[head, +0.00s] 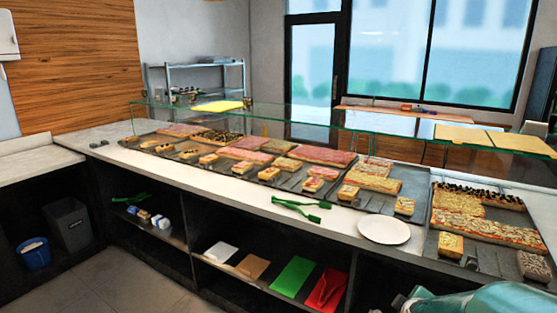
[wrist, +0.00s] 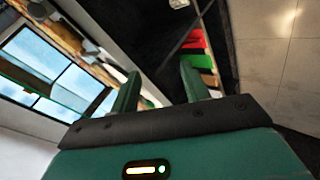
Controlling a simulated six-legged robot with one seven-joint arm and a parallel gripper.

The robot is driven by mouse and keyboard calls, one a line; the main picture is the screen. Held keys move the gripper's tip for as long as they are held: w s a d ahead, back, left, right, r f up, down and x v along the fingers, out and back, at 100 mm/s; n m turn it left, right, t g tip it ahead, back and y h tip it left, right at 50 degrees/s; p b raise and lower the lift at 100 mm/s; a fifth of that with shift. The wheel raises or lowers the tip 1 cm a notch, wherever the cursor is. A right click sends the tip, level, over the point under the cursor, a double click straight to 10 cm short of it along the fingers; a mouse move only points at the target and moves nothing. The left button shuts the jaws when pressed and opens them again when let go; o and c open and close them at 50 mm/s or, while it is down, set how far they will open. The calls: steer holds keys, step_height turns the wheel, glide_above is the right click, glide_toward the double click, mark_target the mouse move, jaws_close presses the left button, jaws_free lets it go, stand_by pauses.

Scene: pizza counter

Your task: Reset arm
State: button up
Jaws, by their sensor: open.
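My gripper (wrist: 160,88) shows in the wrist view with its two green fingers spread apart and nothing between them. The wrist view is tilted, with the counter and windows at the left and the dark shelf space and floor at the right. In the head view, a teal part of my arm (head: 485,300) shows at the bottom right corner, in front of the counter.
Below, an open shelf holds a green board (head: 293,277) and a red one (head: 327,290). Floor (head: 120,285) is clear at lower left.

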steer(key=s+a+r+m+g+y, duration=0.1)
steer(key=s+a+r+m, duration=0.3)
steer(key=s+a, duration=0.5)
steer(key=s+a+r+m+g+y, duration=0.2)
steer(key=s+a+r+m, duration=0.2)
steer(key=s+a+r, duration=0.4)
steer(key=shift+s+a+r+y, duration=0.2)
steer(key=shift+s+a+y, duration=0.15)
steer(key=shift+a, duration=0.5)
